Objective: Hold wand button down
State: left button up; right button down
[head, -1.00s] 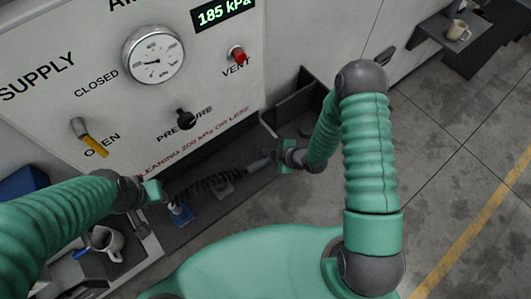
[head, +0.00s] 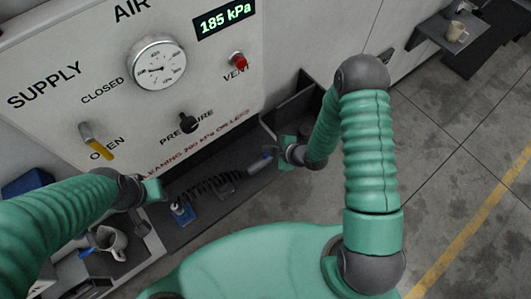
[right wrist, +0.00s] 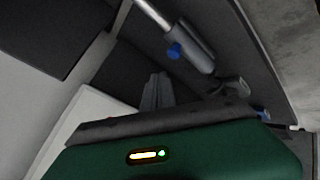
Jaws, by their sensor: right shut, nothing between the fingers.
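The wand (head: 260,163) lies on the dark ledge below the air panel, with a black coiled hose at its left end. In the right wrist view the wand (right wrist: 197,48) is a grey cylinder with a thin metal tube and a blue button (right wrist: 174,51) on its side. My right gripper (head: 284,154) is just right of the wand in the head view. In the wrist view its fingers (right wrist: 157,90) are together and empty, apart from the button. My left gripper (head: 154,190) is near the ledge's left part; its fingers cannot be made out.
The panel has a gauge (head: 157,62), a yellow-handled supply valve (head: 97,141), a black pressure knob (head: 188,122), a red vent button (head: 238,61) and a display (head: 225,18) reading 185 kPa. A mug (head: 110,241) stands at lower left, another (head: 457,31) on a shelf at upper right.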

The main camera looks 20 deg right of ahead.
aim_at(268, 157)
notch_tip(268, 157, up, 3)
jog(key=shift+r+p, duration=0.15)
jog(key=shift+p, duration=0.7)
jog(key=s+d+m+g+h+b, duration=0.2)
jog(key=d+m+h+b, duration=0.3)
jog(key=b, duration=0.5)
jog(key=s+r+m+g+b, duration=0.2)
jog(key=s+m+b, duration=0.4)
jog(key=s+m, duration=0.4)
jog(key=shift+s+a+g, duration=0.3)
jog(key=shift+s+g, duration=0.3)
jog(key=shift+s, duration=0.4)
jog(key=shift+s+a+r, duration=0.1)
